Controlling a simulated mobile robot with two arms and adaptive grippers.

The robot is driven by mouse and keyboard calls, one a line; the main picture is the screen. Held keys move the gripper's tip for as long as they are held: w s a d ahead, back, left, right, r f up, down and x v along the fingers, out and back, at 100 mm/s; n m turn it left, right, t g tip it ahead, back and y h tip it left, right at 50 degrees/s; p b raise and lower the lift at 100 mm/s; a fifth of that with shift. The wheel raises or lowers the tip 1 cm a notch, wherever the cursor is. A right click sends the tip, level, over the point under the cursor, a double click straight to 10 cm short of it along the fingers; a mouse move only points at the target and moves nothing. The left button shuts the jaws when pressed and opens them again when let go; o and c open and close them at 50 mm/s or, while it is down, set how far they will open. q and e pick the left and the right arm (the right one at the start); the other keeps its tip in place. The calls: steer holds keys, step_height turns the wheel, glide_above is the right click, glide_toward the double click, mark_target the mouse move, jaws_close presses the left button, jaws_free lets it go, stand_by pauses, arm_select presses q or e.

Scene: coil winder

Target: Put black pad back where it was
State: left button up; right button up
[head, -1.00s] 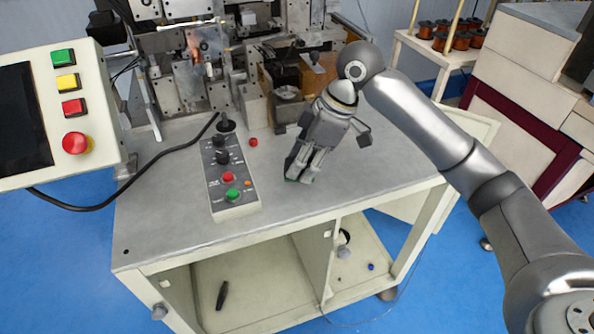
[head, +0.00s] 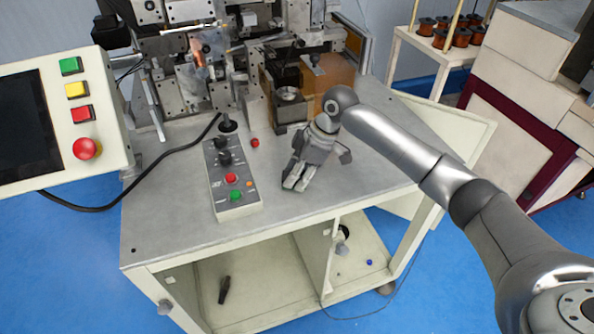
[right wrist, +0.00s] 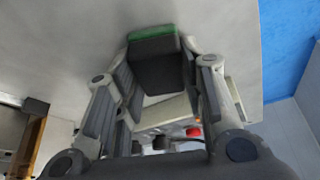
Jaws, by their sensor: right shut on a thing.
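My right gripper (head: 295,180) hangs low over the grey tabletop, just right of the control box. It points down toward the front edge of the table. In the right wrist view, a dark block with a green edge, the black pad (right wrist: 158,68), sits between the two fingers (right wrist: 155,80), and the gripper is shut on it. In the head view the fingers hide most of the pad. Whether the pad touches the tabletop, I cannot tell. My left gripper is not in view.
A control box (head: 233,180) with knobs and buttons stands close left of the gripper. A small red button (head: 255,143) lies behind it. The winding machine (head: 205,65) fills the back. The grey tabletop (head: 165,215) is bare at the front left.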

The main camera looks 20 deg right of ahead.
steer(key=shift+f, duration=0.1)
steer(key=o, duration=1)
steer(key=b+v, duration=0.2)
steer(key=v, duration=1)
